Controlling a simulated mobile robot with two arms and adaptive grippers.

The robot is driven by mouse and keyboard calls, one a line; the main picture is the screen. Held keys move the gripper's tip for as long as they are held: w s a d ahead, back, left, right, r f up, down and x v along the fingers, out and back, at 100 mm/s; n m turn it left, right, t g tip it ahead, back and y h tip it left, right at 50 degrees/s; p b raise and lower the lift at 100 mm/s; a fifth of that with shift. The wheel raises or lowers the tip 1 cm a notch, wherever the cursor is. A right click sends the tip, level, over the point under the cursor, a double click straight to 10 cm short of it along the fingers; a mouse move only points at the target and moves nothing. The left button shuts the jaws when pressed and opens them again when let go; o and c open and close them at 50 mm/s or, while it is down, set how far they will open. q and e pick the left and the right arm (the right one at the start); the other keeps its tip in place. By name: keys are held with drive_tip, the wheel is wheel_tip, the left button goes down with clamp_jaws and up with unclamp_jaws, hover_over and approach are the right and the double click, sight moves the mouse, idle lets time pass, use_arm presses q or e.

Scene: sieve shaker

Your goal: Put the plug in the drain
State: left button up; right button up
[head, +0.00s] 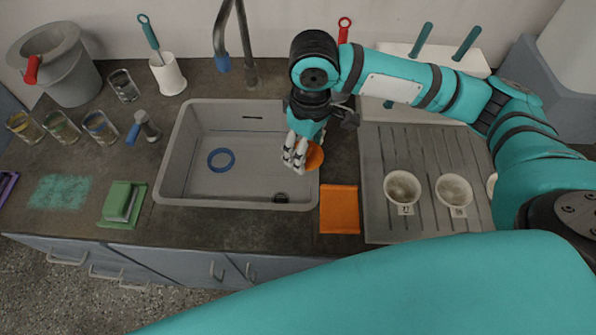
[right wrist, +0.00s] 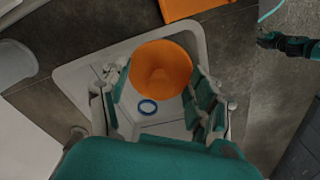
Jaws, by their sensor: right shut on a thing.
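The plug (right wrist: 160,65) is a round orange piece with a raised middle. My right gripper (head: 297,152) is shut on the plug, which shows beside its fingertips in the head view (head: 315,156). They are over the right side of the grey sink (head: 170,165). The drain (head: 280,198) is a dark round hole in the sink floor near the front right corner, below and in front of the gripper. My left arm's end (right wrist: 288,43) seems to show small at the upper right of the right wrist view; its fingers are too small to read.
A blue ring (head: 221,160) lies on the sink floor. The faucet (head: 248,70) stands behind the sink. An orange cloth (head: 340,209) lies right of the sink's front corner. White cups (head: 402,188) stand on the ribbed drainboard (head: 375,190).

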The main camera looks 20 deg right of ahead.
wheel_tip(320, 180, down, 7)
drive_tip(key=w+a+n+b, duration=0.1)
drive_tip(key=w+n+b, duration=0.1)
drive_tip(key=n, duration=0.3)
drive_tip(key=n+b, duration=0.4)
drive_tip(key=n, duration=0.4)
approach(281, 199)
wheel_tip(281, 199, down, 3)
drive_tip(key=shift+a+r+b, duration=0.1)
drive_tip(key=shift+r+b, duration=0.05)
drive_tip(key=shift+b, duration=0.25)
drive_tip(key=shift+w+f, duration=0.1)
drive_tip(key=shift+f, duration=2)
use_arm(q)
wheel_tip(281, 199, down, 9)
drive_tip(key=a, duration=0.2)
drive_tip(key=shift+r, duration=0.15)
drive_tip(key=shift+w, duration=0.1)
use_arm(e)
drive_tip(key=o, duration=1.3)
drive_tip(key=shift+f, duration=0.1)
drive_tip(key=shift+c, duration=0.2)
